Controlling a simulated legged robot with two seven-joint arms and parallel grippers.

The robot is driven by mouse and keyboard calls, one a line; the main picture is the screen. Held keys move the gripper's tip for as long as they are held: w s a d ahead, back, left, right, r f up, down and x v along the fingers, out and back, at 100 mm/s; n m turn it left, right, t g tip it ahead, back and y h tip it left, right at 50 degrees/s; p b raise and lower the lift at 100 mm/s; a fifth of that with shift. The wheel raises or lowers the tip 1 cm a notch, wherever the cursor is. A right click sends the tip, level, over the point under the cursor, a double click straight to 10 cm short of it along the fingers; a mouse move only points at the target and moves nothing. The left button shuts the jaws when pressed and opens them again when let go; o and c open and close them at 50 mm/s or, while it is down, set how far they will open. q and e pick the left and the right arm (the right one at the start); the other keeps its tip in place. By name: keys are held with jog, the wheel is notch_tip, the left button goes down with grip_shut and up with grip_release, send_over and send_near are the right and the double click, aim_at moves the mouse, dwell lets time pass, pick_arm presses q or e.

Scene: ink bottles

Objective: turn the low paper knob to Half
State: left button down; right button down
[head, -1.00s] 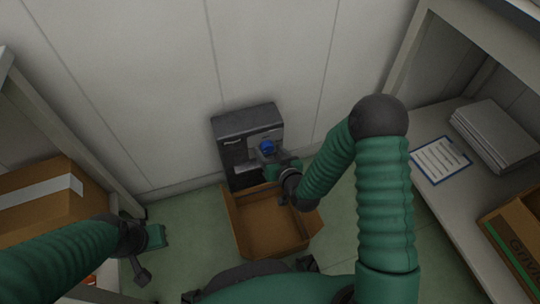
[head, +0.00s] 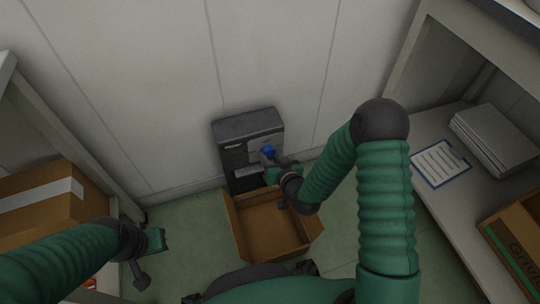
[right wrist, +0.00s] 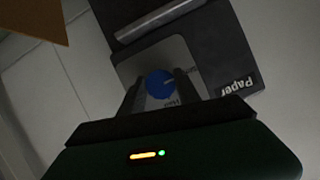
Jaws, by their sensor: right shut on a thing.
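The blue paper knob (head: 268,151) is on the front of a dark box (head: 249,128) low against the wall. In the right wrist view the knob (right wrist: 160,83) sits on a grey plate (right wrist: 187,58) near an upside-down "Paper" label (right wrist: 235,84). My right gripper (head: 270,160) is shut on the knob, with a finger on each side of it. Part of the plate's lettering shows beside the knob; I cannot read the setting clearly. My left gripper (head: 158,238) is far off at the lower left; its jaw state is too small to tell.
An open cardboard box (head: 269,222) stands on the floor below the dark box, close under my right arm. A shelf on the left holds a taped carton (head: 40,205). The right shelf holds a clipboard (head: 440,163) and grey stacked items (head: 494,137).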

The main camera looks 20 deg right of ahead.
jog(key=shift+d+f+m+t+y+p, duration=0.15)
jog(key=shift+m+t+y+p, duration=0.6)
jog(key=shift+m, duration=1.5)
jog(key=shift+f+m+t+y+p, duration=0.1)
jog(key=shift+m+t+y, duration=0.35)
jog(key=shift+m+y, duration=1.3)
jog(key=shift+d+f+m+t+y+p, duration=0.15)
jog(key=shift+m+t+y+p, duration=0.4)
jog(key=shift+m, duration=2.25)
jog(key=c, duration=1.1)
grip_release()
jog(key=shift+o, duration=1.2)
jog(key=shift+r, duration=0.1)
jog(key=shift+a, duration=0.1)
